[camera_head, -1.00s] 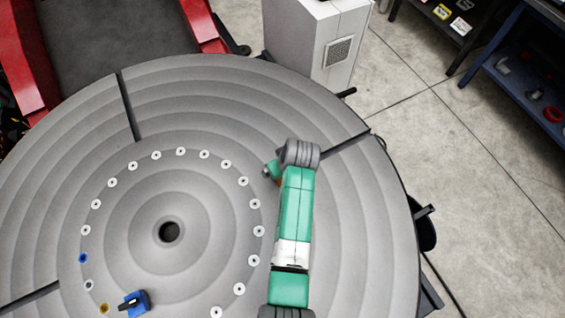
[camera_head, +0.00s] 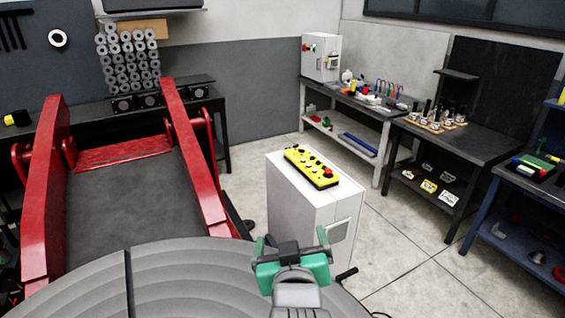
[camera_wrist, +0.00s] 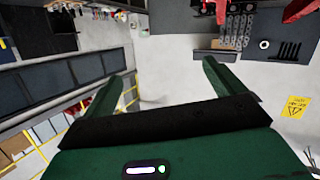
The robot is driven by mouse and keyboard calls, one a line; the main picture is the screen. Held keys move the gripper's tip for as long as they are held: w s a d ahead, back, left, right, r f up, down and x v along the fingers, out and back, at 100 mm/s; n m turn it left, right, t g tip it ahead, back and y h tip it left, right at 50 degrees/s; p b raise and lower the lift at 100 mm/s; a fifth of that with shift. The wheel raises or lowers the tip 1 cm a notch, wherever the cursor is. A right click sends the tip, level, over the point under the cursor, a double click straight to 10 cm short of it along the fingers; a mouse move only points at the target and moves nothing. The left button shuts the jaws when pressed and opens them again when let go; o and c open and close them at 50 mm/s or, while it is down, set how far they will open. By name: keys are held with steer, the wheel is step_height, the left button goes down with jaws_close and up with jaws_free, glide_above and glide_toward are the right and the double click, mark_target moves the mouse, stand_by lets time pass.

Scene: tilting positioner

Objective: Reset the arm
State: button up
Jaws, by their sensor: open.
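My gripper (camera_head: 292,240), dark green with a grey middle, shows low in the head view, in front of the white cabinet and over the far right edge of the grey round table. Its two fingers stand apart with nothing between them. The wrist view shows the same open fingers (camera_wrist: 160,78) upside down against the room, with a clear gap between them. Part of my grey wrist shows below the gripper; the rest of my arm is out of the head view.
The ringed round table (camera_head: 185,277) fills the lower left. A red frame (camera_head: 48,190) stands behind it. The white cabinet (camera_head: 290,205) carries a yellow control box (camera_head: 312,167). Workbenches (camera_head: 465,150) line the right wall. Concrete floor (camera_head: 400,240) is clear between them.

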steer(key=s+r+t+p, duration=0.1)
steer(key=s+r+t, duration=0.2)
steer(key=s+r, duration=0.4)
steer(key=s+a+r+m+t+p, duration=0.1)
steer(key=s+r+t, duration=0.2)
steer(key=s+r, duration=0.4)
steer(key=s+r+m+t+p, duration=0.1)
steer(key=s+r, duration=0.6)
steer(key=r, duration=1.1)
steer(key=t+p, duration=0.1)
steer(key=t, duration=0.1)
steer(key=shift+s+a+t, duration=0.2)
steer(key=shift+a+t, duration=0.1)
steer(key=shift+a, duration=0.1)
